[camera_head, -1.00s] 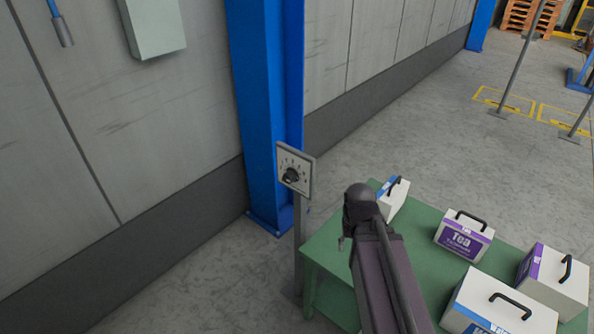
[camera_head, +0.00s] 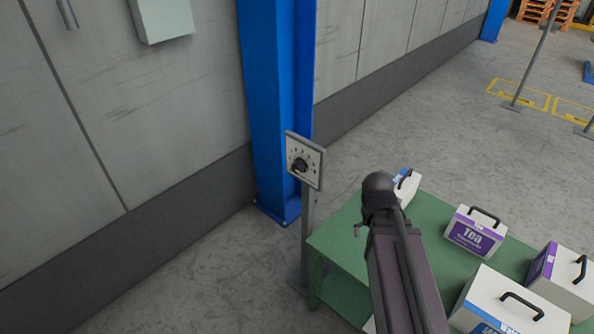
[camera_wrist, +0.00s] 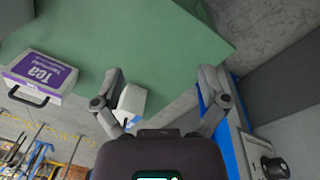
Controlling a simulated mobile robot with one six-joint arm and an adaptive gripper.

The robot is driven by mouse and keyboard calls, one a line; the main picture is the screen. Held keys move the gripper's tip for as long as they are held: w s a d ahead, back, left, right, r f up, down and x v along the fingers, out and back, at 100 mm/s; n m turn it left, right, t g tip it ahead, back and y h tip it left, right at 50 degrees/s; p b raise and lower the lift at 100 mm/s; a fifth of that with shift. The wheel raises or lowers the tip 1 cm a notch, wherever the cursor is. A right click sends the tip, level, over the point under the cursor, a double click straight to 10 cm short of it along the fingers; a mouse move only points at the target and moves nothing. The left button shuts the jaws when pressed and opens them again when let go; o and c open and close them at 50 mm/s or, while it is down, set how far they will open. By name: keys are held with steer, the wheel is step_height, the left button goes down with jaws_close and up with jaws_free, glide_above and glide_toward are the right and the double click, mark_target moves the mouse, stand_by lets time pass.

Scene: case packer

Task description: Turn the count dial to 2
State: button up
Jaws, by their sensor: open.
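The count dial is a black round knob (camera_head: 299,166) on a pale square plate (camera_head: 313,157) with small marks around it. The plate tops a grey post (camera_head: 306,235) in front of a blue column. The marks are too small to read, so I cannot tell the setting. In the wrist view the dial knob (camera_wrist: 276,168) is at the lower right edge, partly cut off. My gripper (camera_wrist: 160,90) is open and empty, its two fingers spread over the green table's side. It is apart from the dial. In the head view my arm mostly hides it, right of the dial.
A green table (camera_head: 345,244) stands right of the post. It carries several handled cartons, among them a purple-labelled Tea box (camera_head: 476,231). The blue column (camera_head: 275,110) and grey wall (camera_head: 180,110) are behind the dial. Floor left of the post is clear.

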steer(key=w+a+f+m+t+h+b, duration=0.25)
steer(key=w+a+h+b, duration=0.2)
steer(key=w, duration=0.25)
steer(key=m+t+h+b, duration=0.5)
steer(key=m+t+b, duration=0.1)
steer(key=t+b, duration=0.6)
glide_toward(296, 170)
steer(key=a+v, duration=0.1)
steer(key=v, duration=0.2)
steer(key=shift+w+d, duration=0.2)
steer(key=shift+d, duration=0.15)
steer(key=shift+w+d, duration=0.1)
steer(key=shift+w, duration=0.05)
steer(key=shift+x, duration=6.75)
steer(key=shift+c, duration=0.2)
steer(key=shift+d, duration=0.15)
steer(key=c, duration=1.1)
